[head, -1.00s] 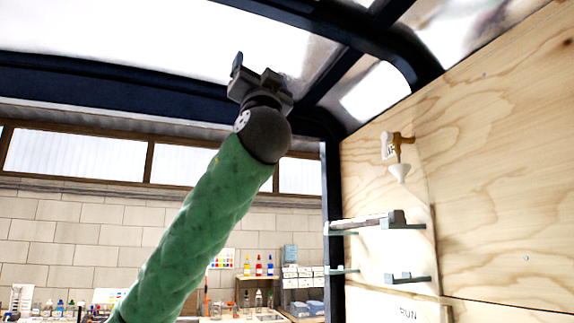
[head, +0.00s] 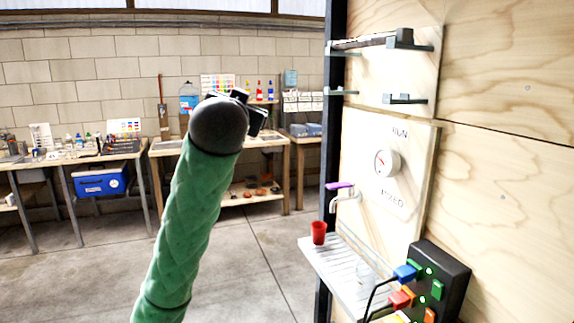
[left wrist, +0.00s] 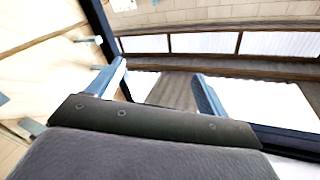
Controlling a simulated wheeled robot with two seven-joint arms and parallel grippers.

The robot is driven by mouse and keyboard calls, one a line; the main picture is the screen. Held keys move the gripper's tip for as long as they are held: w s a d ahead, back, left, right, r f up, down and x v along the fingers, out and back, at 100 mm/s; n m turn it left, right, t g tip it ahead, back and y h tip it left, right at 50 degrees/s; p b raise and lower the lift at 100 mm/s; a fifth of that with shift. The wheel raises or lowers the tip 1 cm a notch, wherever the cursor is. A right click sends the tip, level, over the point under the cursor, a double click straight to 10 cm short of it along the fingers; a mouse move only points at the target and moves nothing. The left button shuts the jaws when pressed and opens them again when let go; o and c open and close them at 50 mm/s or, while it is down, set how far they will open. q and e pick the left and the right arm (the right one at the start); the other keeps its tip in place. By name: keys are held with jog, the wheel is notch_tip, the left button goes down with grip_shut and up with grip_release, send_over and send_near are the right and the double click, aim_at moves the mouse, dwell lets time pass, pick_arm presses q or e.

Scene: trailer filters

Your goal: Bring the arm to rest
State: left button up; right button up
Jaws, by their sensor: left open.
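My left arm in its green sleeve rises from the lower edge of the head view. My left gripper (head: 252,112) is at its upper end, partly hidden behind the dark wrist ball. In the left wrist view the two fingers of the left gripper (left wrist: 162,88) stand wide apart with nothing between them. In the head view the gripper appears in front of the far workbench, apart from the panel wall on the right. My right gripper is not in view.
A black button box (head: 440,285) is at lower right. Workbenches with bottles and a blue bin (head: 101,180) stand behind. Open floor lies between.

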pick_arm(q)
jog(key=s+a+f+g+h+p, duration=0.1)
jog(key=s+f+g, duration=0.25)
jog(key=f, duration=1.05)
jog(key=s+a+f+n+g+p, duration=0.15)
jog(key=s+f, duration=0.35)
jog(key=f, duration=0.9)
jog(key=s+a+f+m+g+h+p, duration=0.1)
jog(key=s+f+g+p, duration=0.3)
jog(key=f, duration=1)
jog(key=s+f+n+g, duration=0.1)
jog(key=s+f+g, duration=0.2)
jog(key=s+f, duration=0.9)
jog(key=s+f+g, duration=0.4)
jog(key=s+f, duration=0.9)
jog(key=s, duration=0.6)
jog(key=shift+a+n+y+p, duration=0.3)
jog(key=shift+a+n+p, duration=0.05)
jog(key=shift+a, duration=0.05)
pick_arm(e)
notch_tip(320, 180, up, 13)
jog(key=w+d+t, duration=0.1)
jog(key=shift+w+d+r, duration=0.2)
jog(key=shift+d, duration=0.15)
pick_arm(q)
jog(key=shift+s, duration=0.1)
